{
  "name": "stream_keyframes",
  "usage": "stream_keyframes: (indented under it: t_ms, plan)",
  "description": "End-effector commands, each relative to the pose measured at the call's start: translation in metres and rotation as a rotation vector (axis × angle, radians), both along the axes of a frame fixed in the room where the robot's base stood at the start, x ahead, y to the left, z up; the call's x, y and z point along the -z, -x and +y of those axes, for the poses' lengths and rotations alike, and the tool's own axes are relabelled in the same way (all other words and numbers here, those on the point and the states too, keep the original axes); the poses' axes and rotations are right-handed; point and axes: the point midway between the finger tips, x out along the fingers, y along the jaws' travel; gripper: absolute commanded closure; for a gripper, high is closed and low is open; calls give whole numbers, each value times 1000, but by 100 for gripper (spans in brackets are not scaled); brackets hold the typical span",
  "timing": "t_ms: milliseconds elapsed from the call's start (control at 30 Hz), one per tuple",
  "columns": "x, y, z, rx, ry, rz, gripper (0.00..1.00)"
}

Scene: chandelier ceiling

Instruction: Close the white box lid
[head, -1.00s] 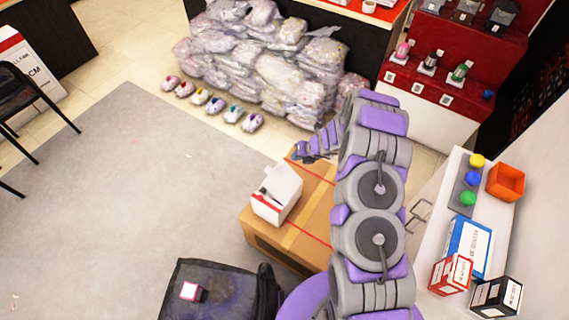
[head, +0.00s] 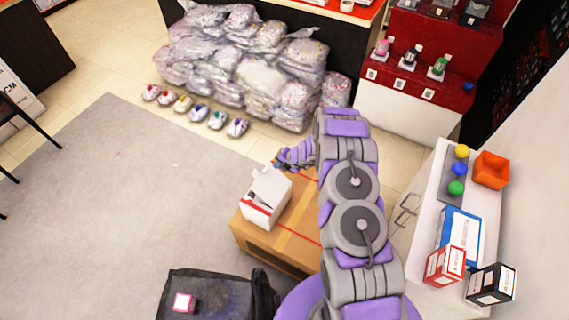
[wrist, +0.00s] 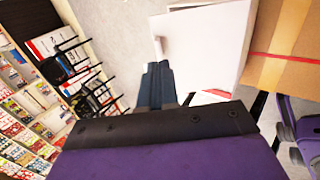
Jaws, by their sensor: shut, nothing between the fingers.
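The white box (head: 262,207) stands on a brown cardboard carton in the head view, with a red stripe and a dark mark on its front. Its white lid (head: 272,185) looks tilted up; how far it stands open is hard to tell. In the wrist view, my gripper's dark fingers (wrist: 157,68) are together and empty, close beside the left edge of a large white panel of the box (wrist: 210,45). Whether they touch it cannot be told.
The carton (head: 285,240) has red and tan tape lines. A white counter (head: 420,215) with boxes, balls and an orange bin (head: 491,170) is at right. Grey carpet (head: 120,200) lies open at left.

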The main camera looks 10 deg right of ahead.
Motion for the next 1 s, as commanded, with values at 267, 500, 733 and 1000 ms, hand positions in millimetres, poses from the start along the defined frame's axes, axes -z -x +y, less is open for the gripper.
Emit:
stream_keyframes:
  t_ms: [267,500,733,1000]
  plan:
    - [34,-14,21,-4,1,0,100]
    - [43,-19,27,-1,0,1,100]
    - [43,-19,27,-1,0,1,100]
    - [45,-21,30,-1,0,1,100]
